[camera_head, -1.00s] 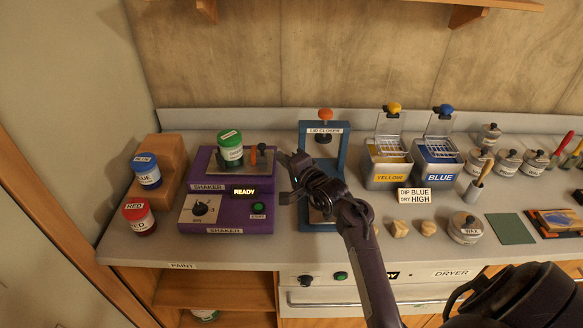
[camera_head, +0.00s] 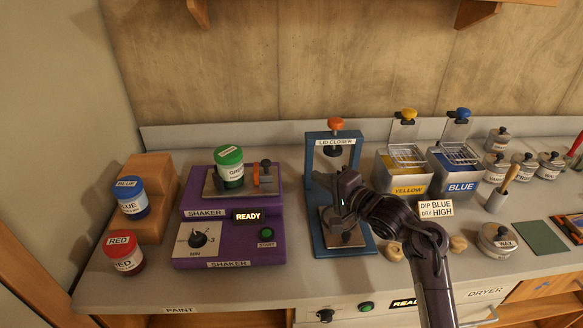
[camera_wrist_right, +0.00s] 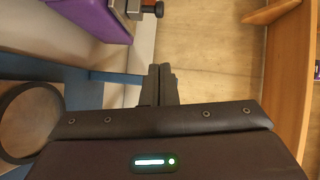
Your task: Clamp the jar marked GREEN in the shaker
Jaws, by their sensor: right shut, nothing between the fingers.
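The green-lidded jar marked GREEN (camera_head: 229,168) stands upright on the metal plate on top of the purple shaker (camera_head: 222,245). The shaker's clamp (camera_head: 262,176), with a red-orange pad and dark knob, is just right of the jar; I cannot tell whether it touches it. The shaker's display reads READY. My right gripper (camera_head: 341,192) is shut and empty, in front of the blue lid closer and to the right of the jar and clamp. Its closed fingers (camera_wrist_right: 160,84) show in the right wrist view, where the clamp knob (camera_wrist_right: 152,9) is at the top. My left gripper is not in view.
The BLUE jar (camera_head: 131,198) sits on a wooden step, with the RED jar (camera_head: 123,252) in front. The lid closer (camera_head: 316,236) stands right of the shaker. YELLOW (camera_head: 405,188) and BLUE (camera_head: 459,185) dip tanks are farther right. Bare counter lies in front of the shaker.

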